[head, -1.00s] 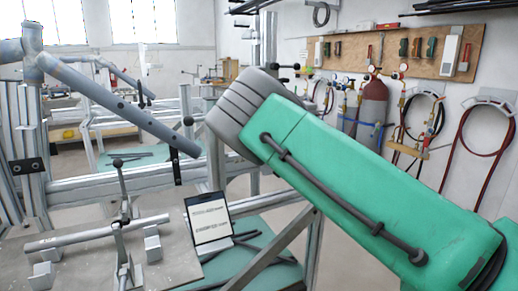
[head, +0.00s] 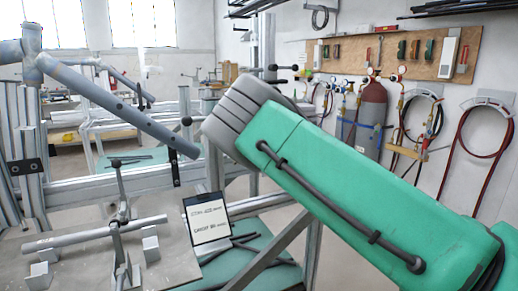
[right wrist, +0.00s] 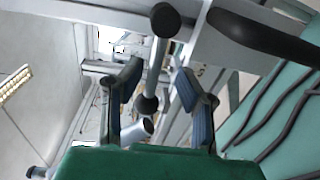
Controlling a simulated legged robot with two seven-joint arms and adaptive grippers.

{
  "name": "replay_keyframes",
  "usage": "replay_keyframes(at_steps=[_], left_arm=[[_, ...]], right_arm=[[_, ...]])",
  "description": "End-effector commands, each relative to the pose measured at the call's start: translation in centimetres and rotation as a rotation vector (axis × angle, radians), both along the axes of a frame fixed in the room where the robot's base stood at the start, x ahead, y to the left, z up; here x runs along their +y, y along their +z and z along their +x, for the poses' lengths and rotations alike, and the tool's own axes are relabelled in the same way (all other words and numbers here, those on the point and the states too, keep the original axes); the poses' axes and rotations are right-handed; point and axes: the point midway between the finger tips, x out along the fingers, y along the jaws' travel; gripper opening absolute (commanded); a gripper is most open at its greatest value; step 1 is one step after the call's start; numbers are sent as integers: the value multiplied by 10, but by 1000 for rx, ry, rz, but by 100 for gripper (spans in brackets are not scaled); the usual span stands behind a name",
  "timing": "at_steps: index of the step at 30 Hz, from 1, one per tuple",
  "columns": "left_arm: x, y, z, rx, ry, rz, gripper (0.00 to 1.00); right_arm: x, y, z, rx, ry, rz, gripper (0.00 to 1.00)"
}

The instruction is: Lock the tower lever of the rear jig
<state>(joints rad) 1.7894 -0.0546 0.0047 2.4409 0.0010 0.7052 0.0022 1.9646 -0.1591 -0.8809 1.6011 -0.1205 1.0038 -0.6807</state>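In the right wrist view, my right gripper (right wrist: 158,100) is open, with one blue-padded finger on each side of a grey lever rod (right wrist: 155,65). The rod has a black knob (right wrist: 165,20) at the top and a black ball (right wrist: 147,104) between the fingers. I see gaps between pads and rod. In the head view, my green right arm hides this gripper. A post with black-knobbed handles (head: 272,67) rises just behind the arm's grey end. I cannot tell whether it is the same lever. My left gripper is not in view.
Gas bottles (head: 371,110) stand by the back wall.

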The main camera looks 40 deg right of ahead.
Motion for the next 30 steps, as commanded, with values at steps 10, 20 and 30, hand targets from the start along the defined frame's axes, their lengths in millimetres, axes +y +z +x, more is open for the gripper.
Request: replay_keyframes(at_steps=[10,20,30], left_arm=[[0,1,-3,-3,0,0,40],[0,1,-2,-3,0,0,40],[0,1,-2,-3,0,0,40]], right_arm=[[6,5,-20,-5,1,-1,30],[20,6,-86,0,-1,0,30],[28,7,-116,0,1,1,30]])
